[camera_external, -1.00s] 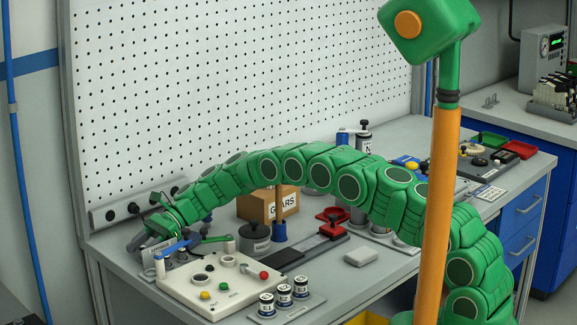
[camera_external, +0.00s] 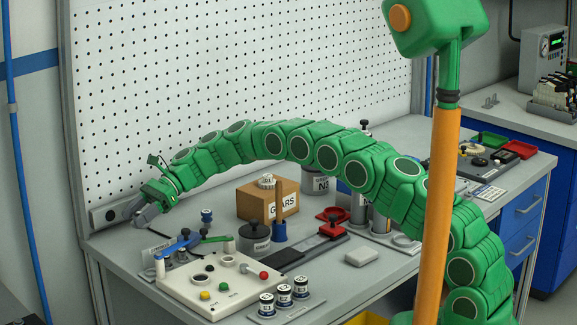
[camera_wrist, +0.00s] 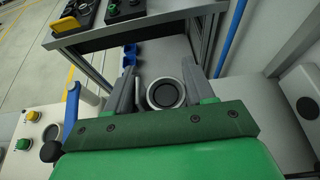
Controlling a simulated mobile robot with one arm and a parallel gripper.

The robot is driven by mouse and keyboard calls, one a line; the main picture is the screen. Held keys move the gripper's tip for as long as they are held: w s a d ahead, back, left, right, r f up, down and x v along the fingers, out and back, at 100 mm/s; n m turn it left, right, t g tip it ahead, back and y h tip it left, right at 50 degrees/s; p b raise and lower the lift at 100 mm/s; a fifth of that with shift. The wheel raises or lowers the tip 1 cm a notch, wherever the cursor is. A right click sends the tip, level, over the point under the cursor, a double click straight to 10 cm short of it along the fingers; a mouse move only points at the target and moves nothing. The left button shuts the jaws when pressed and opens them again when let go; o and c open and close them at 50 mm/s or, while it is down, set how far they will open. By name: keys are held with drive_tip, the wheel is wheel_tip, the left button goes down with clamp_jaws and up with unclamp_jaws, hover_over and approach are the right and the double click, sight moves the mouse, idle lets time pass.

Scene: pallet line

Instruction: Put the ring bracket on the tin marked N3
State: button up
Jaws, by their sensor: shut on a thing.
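My gripper (camera_external: 138,212) is at the far left of the bench, in front of the pegboard's lower corner and above the bench top. In the wrist view its two grey fingers (camera_wrist: 160,76) are shut on a round piece with a pale rim and dark centre, which looks like the ring bracket (camera_wrist: 165,93). In the external view I cannot make this piece out. The tin marked N3 (camera_external: 320,184) stands at the back of the bench, right of the GEARS box, partly hidden by my arm.
A cardboard GEARS box (camera_external: 262,203) with a white piece on top stands mid-bench. A white button panel (camera_external: 205,290) and small labelled cans (camera_external: 284,296) are in front.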

wheel_tip(320, 180, up, 14)
drive_tip(key=w+d+m+t+y, duration=0.1)
drive_tip(key=w+d, duration=0.4)
drive_tip(key=w, duration=0.3)
drive_tip(key=w+d+m+t+y, duration=0.1)
drive_tip(key=w+d+m, duration=0.1)
drive_tip(key=w+d, duration=0.45)
drive_tip(key=m+t+y, duration=0.2)
drive_tip(key=m+t, duration=0.4)
drive_tip(key=t, duration=0.1)
hover_over(315, 177)
drive_tip(key=w+a, duration=0.1)
drive_tip(key=w, duration=0.3)
drive_tip(key=shift+d+f, duration=0.15)
drive_tip(key=shift+f, duration=7.5)
drive_tip(key=o, duration=1.1)
drive_tip(key=shift+f, duration=0.1)
drive_tip(key=shift+o, duration=0.2)
